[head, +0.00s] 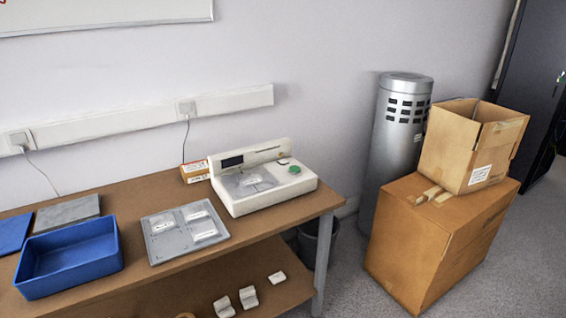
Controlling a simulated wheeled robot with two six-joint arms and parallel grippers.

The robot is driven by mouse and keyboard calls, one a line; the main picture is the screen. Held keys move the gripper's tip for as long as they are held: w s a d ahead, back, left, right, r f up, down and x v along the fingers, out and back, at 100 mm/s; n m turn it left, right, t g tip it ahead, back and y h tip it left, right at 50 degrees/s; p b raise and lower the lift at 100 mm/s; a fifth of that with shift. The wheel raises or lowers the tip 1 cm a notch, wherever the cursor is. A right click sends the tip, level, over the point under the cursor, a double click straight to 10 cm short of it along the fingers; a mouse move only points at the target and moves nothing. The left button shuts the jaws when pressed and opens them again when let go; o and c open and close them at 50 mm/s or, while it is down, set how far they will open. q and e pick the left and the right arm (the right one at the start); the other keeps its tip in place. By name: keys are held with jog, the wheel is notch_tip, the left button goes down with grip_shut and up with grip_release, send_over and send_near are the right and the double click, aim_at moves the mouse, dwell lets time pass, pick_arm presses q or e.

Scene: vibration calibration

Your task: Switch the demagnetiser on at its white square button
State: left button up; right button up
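A white bench device (270,199), which looks like the demagnetiser, stands at the right end of the brown table (153,190). It has a raised back panel with a small dark display (232,161). A clear plate or tray with small pale pieces (250,181) lies on its top. A round green button (294,169) sits on the right of its top, with a small dark mark behind it. I cannot make out a white square button at this size. Neither of my grippers shows in the head view.
A grey tray with white pieces (158,246), a blue bin (70,267) and a grey slab (67,212) lie left of the device. Cardboard boxes (423,253) and a grey cylinder (385,145) stand right of the table.

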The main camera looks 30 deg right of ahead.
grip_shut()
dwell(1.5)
